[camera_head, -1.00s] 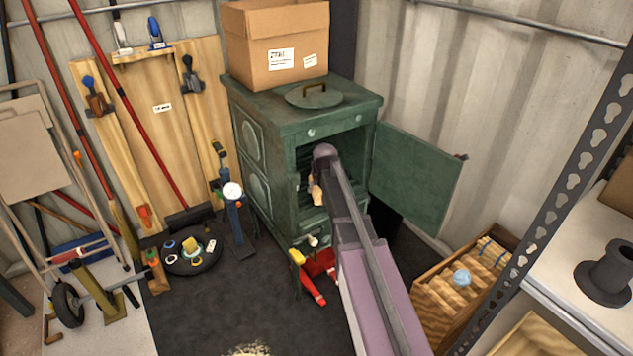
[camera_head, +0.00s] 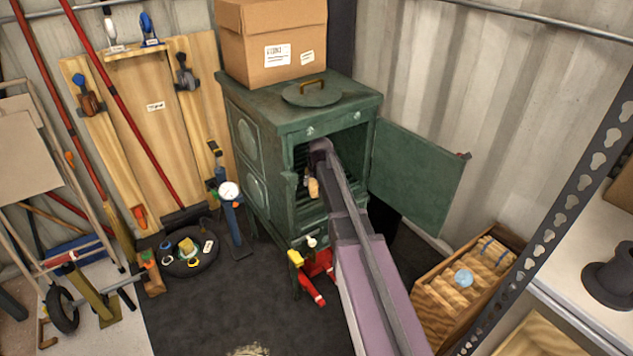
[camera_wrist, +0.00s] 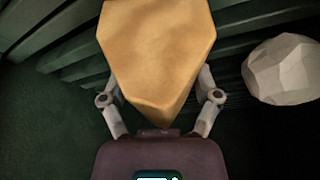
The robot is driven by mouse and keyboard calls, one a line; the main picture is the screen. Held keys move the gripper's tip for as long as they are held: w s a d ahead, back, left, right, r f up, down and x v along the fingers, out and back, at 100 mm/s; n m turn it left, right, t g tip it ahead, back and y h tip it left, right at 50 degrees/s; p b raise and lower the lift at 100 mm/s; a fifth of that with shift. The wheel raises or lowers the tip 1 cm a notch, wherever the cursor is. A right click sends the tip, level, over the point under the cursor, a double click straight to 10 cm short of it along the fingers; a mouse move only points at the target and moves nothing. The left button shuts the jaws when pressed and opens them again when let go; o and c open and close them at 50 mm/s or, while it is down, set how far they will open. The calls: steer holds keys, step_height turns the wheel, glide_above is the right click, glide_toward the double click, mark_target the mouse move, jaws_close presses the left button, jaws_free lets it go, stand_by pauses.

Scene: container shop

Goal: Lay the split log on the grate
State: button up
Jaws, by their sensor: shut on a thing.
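The split log (camera_wrist: 155,55) is a pale tan, wedge-shaped piece in the wrist view. My gripper (camera_wrist: 160,95) is shut on it, with a finger on each side. In the head view the log's end (camera_head: 313,187) shows beside my wrist, inside the open firebox of the green stove (camera_head: 260,125). The dark slats of the grate (camera_wrist: 85,55) lie behind the log in the wrist view. I cannot tell whether the log touches them. Most of the log is hidden by my arm in the head view.
The stove door (camera_head: 420,180) stands open to the right. A pale faceted lump (camera_wrist: 283,70) lies beside the log in the wrist view. A cardboard box (camera_head: 270,45) sits on the stove. A wooden crate (camera_head: 432,300) of logs stands right of my arm.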

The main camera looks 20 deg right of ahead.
steer(key=shift+f, duration=0.15)
steer(key=o, duration=1.1)
steer(key=shift+o, duration=0.2)
steer(key=shift+p+v, duration=0.75)
steer(key=shift+v, duration=0.25)
steer(key=s, duration=1.1)
steer(key=shift+s+a+f, duration=0.2)
steer(key=shift+s+a, duration=0.15)
steer(key=shift+a, duration=0.1)
steer(key=s+a+g, duration=0.2)
steer(key=s+a, duration=0.1)
steer(key=s, duration=0.5)
steer(key=s+a+f+g, duration=0.1)
steer(key=s+a+g, duration=0.1)
steer(key=s, duration=0.7)
steer(key=shift+a+f+n+g, duration=0.2)
steer(key=shift+a+n+g, duration=0.1)
steer(key=shift+a+n, duration=0.1)
